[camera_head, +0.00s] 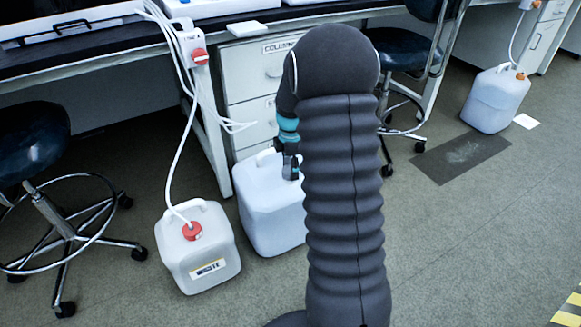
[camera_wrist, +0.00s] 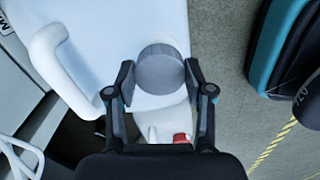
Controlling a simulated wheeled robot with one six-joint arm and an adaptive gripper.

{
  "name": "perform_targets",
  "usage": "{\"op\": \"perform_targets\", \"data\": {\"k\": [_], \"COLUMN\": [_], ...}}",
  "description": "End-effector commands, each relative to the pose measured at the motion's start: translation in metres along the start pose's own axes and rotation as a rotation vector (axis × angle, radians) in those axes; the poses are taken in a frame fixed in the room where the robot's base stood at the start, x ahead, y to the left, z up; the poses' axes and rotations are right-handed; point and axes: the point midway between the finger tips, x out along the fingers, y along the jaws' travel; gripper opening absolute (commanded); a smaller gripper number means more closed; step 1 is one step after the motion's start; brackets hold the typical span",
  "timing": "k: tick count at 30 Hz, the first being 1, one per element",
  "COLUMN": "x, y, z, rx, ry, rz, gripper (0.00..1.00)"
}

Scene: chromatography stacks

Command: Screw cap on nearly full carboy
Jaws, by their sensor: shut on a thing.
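A pale, translucent carboy (camera_head: 268,215) stands on the floor, partly hidden behind my arm. In the wrist view its white top (camera_wrist: 112,30) and looped handle (camera_wrist: 50,52) show below my gripper. My gripper (camera_wrist: 160,76) is shut on a round grey cap (camera_wrist: 160,68), one finger on each side. The cap is over the carboy's top. The neck is hidden under it, so I cannot tell whether the cap sits on the neck or is threaded. In the head view my gripper (camera_head: 290,168) is just above the carboy, beside my arm.
A second carboy (camera_head: 205,265) with a red cap and white tubes stands close on the left. A third (camera_head: 495,100) with an orange cap stands far right. A bench with drawers (camera_head: 255,70) is behind. Stools (camera_head: 30,140) stand left and back right. Floor at the right is mostly clear.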

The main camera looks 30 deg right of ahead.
Motion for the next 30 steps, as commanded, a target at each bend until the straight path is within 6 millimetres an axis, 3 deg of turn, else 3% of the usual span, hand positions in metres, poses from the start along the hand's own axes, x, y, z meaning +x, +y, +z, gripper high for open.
{"op": "perform_targets", "data": {"k": [18,19,22,29,30], "x": [0.012,0.012,0.011,0.011,0.011], "y": [0.0,0.0,0.0,0.0,0.0], "z": [0.0,0.0,0.0,0.0,0.0], "rx": [0.0,0.0,0.0,0.0,0.0], "ry": [0.0,0.0,0.0,0.0,0.0], "rz": [-0.001,0.0,0.0,0.0,0.0], "gripper": [0.31,0.57,0.82,0.82,0.74]}}
